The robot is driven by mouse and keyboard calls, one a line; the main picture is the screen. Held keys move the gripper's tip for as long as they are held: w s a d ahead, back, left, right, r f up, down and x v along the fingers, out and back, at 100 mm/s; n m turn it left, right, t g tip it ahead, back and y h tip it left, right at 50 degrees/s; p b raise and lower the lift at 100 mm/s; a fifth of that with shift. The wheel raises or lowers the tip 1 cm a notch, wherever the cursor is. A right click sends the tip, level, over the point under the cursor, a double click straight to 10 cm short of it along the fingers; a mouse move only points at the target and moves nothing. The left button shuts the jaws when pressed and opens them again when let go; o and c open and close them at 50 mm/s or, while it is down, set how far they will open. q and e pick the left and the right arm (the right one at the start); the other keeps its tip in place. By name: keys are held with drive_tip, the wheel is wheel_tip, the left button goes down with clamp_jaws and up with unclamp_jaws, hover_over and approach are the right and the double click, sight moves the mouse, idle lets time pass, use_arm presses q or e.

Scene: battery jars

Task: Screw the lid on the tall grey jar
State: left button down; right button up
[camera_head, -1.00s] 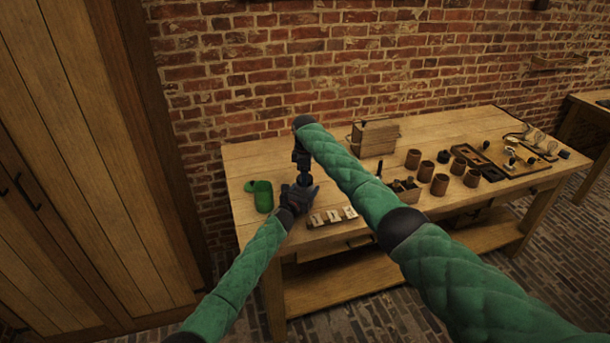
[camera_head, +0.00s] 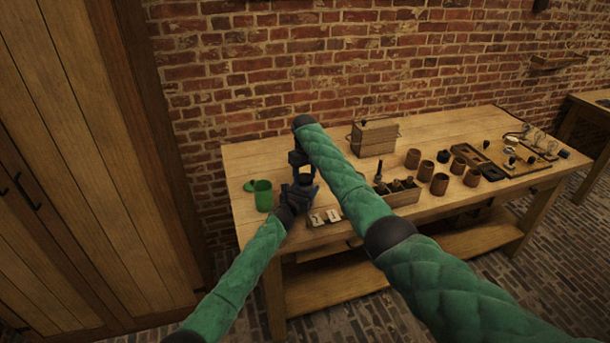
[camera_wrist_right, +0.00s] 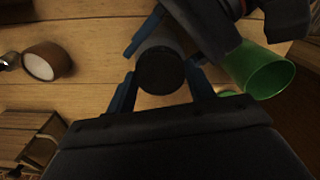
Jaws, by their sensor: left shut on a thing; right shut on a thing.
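The tall grey jar (camera_wrist_right: 158,43) stands near the table's left end, mostly hidden by my grippers in the head view. A round dark lid (camera_wrist_right: 160,74) is at its top in the right wrist view; whether the lid is fully seated I cannot tell. My right gripper (camera_head: 301,160) is above the jar, shut on the lid, with one finger on each side of it. My left gripper (camera_head: 302,190) is lower, shut on the jar's side.
A green jar (camera_head: 264,197) stands open just left of my grippers, with a green lid (camera_head: 250,185) beside it. A tray with pale pieces (camera_head: 323,217), a wooden box with dark items (camera_head: 400,194), a larger box (camera_head: 374,138) and several brown cups (camera_head: 439,184) lie to the right.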

drive_tip(key=m, duration=0.3)
drive_tip(key=shift+m, duration=0.4)
drive_tip(key=o, duration=1.1)
drive_tip(key=shift+c, duration=0.2)
drive_tip(key=shift+r, duration=0.1)
drive_tip(key=shift+r, duration=2.15)
drive_tip(key=shift+c, duration=0.3)
drive_tip(key=shift+w+a+r, duration=0.1)
drive_tip(key=shift+a+r, duration=0.2)
drive_tip(key=shift+r, duration=0.2)
drive_tip(key=shift+w+a+r, duration=0.1)
drive_tip(key=shift+a+r, duration=0.15)
drive_tip(key=shift+r, duration=0.2)
drive_tip(key=shift+d+r+n, duration=0.1)
drive_tip(key=shift+r+n, duration=0.25)
drive_tip(key=shift+n, duration=0.05)
drive_tip(key=shift+d+r+n, duration=0.25)
drive_tip(key=shift+r+n, duration=0.1)
drive_tip(key=shift+n, duration=0.65)
drive_tip(key=shift+s+d+r+n, duration=0.1)
drive_tip(key=shift+s+d+n, duration=0.05)
drive_tip(key=shift+n, duration=1.25)
